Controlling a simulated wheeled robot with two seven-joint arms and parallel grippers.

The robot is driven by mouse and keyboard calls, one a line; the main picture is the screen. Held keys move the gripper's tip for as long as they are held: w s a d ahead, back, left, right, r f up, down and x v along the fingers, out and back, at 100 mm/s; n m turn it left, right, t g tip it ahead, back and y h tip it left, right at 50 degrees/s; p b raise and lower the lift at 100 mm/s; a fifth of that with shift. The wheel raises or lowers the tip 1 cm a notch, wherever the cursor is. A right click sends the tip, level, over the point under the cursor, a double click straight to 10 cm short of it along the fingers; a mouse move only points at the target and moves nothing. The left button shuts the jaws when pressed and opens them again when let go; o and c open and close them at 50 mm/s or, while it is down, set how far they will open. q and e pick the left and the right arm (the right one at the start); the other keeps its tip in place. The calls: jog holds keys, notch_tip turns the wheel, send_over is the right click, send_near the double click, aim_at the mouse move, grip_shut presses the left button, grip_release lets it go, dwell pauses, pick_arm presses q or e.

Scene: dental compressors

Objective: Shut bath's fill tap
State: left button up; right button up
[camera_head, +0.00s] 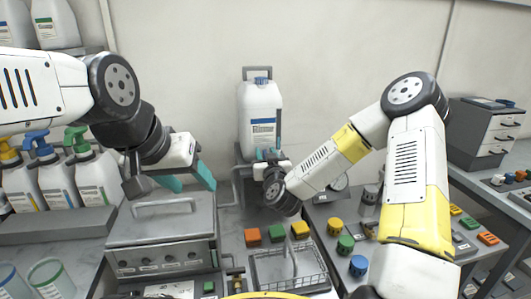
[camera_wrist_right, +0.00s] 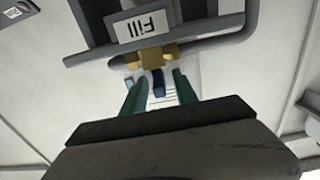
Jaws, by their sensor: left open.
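The fill tap (camera_wrist_right: 152,57) is a brass fitting with a blue handle (camera_wrist_right: 158,83), below a "Fill" label that appears upside down in the right wrist view. My right gripper (camera_wrist_right: 160,92) is open, with its teal fingers on either side of the handle and visible gaps between. In the head view my right gripper (camera_head: 268,155) is in front of the lower part of a white jug (camera_head: 260,108) and the tap is hidden there. My left gripper (camera_head: 190,182) is open and empty above the steel bath (camera_head: 160,238), whose lid is closed.
Orange, green and yellow blocks (camera_head: 276,232) lie behind a wire basket (camera_head: 290,268). Coloured knobs (camera_head: 346,244) stand at the right. Pump bottles (camera_head: 55,182) line the left shelf. A small brass fitting (camera_head: 237,284) is beside the bath. A grey pipe (camera_wrist_right: 90,55) runs by the label.

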jog(key=shift+r, duration=0.1)
jog(key=s+d, duration=0.1)
jog(key=s, duration=0.6)
jog(key=shift+s+d, duration=0.2)
jog(key=shift+s, duration=0.15)
jog(key=shift+a, duration=0.1)
jog(key=s+d+r+g, duration=0.4)
jog(key=s, duration=0.4)
jog(key=s+d+r+m+g, duration=0.1)
jog(key=s+d+r+g, duration=0.2)
jog(key=s, duration=0.6)
jog(key=s+d+r+g+h, duration=0.1)
jog(key=s+d+r+g, duration=0.3)
jog(key=s, duration=0.5)
jog(key=shift+s+d+r+g, duration=0.25)
jog(key=shift+d+r+g, duration=0.05)
jog(key=shift+d, duration=0.65)
